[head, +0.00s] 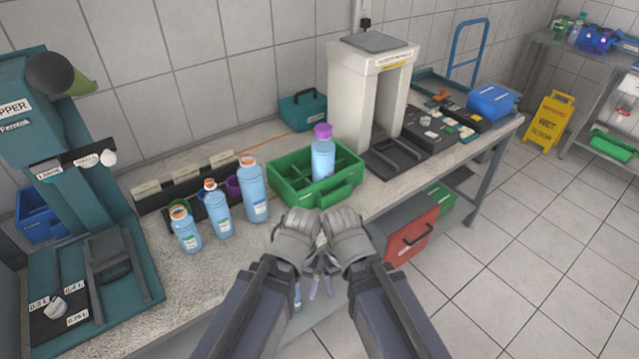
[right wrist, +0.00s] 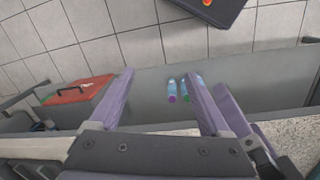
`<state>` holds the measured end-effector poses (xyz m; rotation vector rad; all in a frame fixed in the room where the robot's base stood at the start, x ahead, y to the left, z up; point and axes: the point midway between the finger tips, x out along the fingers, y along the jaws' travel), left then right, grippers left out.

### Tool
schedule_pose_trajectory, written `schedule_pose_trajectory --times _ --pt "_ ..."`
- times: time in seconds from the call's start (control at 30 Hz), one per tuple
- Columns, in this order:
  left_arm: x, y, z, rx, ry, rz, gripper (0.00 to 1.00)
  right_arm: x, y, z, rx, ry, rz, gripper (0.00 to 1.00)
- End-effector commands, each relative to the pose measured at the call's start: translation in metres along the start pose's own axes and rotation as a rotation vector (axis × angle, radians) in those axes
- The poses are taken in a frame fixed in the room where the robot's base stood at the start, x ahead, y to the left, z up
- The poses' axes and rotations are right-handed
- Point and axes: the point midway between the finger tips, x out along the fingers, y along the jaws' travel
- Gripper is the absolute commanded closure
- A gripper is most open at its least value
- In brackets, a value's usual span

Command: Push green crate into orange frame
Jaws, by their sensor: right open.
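The green crate (head: 287,196) is a divided box on the counter in the head view. One blue bottle with a purple cap (head: 323,158) stands upright in it; other compartments look empty. Thin orange lines (head: 216,157) run on the counter behind and left of the crate; I cannot tell whether they form the orange frame. My two arms meet in front of the crate, below the counter edge. My right gripper (head: 322,288) has purple fingers hanging down, and it is open and empty in the right wrist view (right wrist: 160,76). My left gripper is largely hidden and its jaws are unclear.
Three blue bottles with orange caps (head: 254,193) stand left of the crate. A white scanner arch (head: 343,98) stands right of it, with dark trays beyond. A teal machine (head: 90,215) is at left. A red case (head: 412,238) is below the counter.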

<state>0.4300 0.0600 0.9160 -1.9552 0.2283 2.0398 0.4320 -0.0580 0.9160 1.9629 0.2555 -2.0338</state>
Motion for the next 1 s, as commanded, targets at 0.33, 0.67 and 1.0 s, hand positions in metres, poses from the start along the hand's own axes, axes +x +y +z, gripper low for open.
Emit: schedule_pose_trajectory --times 0.33,0.67,1.0 --pt "0.05 0.005 -0.003 0.0 0.0 0.0 0.0 0.009 0.047 -0.146 -0.224 0.609 -0.318 0.18" --pt "0.068 0.007 -0.004 0.0 0.0 0.0 0.0 -0.031 0.139 -0.207 -0.225 1.053 -0.224 0.18" --pt "0.074 0.007 -0.004 0.0 0.0 0.0 0.0 -0.029 0.142 -0.214 -0.225 1.076 -0.213 0.18"
